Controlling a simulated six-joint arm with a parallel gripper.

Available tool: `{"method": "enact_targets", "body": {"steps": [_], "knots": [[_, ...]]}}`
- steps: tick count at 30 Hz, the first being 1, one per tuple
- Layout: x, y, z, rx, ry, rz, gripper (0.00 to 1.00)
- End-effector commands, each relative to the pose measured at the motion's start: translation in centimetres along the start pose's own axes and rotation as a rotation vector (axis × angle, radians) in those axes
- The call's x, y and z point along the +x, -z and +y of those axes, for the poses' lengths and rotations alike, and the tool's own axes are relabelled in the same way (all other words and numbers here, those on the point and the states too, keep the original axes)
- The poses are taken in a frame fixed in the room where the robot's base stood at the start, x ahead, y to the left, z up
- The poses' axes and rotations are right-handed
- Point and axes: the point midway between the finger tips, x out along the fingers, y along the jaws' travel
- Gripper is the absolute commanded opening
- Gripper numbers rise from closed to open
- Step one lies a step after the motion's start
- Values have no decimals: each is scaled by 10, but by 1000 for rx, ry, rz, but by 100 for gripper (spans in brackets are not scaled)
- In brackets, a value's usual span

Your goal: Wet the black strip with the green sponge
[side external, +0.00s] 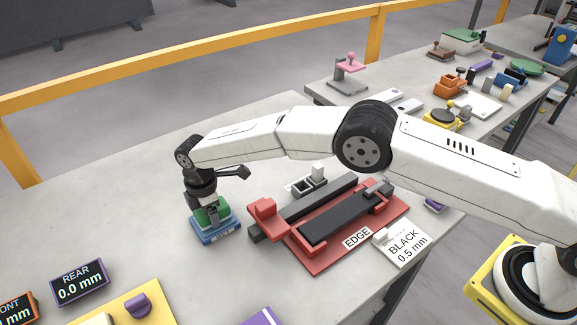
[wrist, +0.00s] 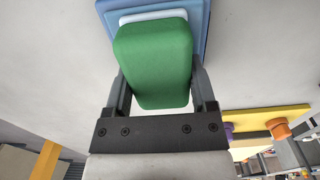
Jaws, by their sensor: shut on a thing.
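The green sponge (side external: 203,217) is at the blue tray (side external: 222,234), left of the red fixture. My gripper (side external: 207,205) points down over the tray and is shut on the sponge. In the wrist view the green sponge (wrist: 155,60) fills the space between the two dark fingers of my gripper (wrist: 158,82), with the blue tray (wrist: 203,18) beyond it. I cannot tell whether the sponge touches the tray. The black strip (side external: 336,217) lies in the red fixture (side external: 318,262), to the right of my gripper and apart from it.
A long dark grey bar (side external: 305,209) lies behind the strip. A white card (side external: 405,247) reading BLACK 0.5 mm stands by the fixture's right corner. A REAR 0.0 mm block (side external: 79,283) and a yellow plate (side external: 150,303) are at the front left. The slab's back left is clear.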

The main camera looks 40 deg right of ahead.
Motion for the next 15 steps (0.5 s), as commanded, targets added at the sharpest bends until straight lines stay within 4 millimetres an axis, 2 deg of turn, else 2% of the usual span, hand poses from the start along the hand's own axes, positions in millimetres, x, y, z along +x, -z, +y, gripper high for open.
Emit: {"method": "enact_targets", "body": {"steps": [15], "knots": [[-27, 0, 0, 0, 0, 0, 25]]}}
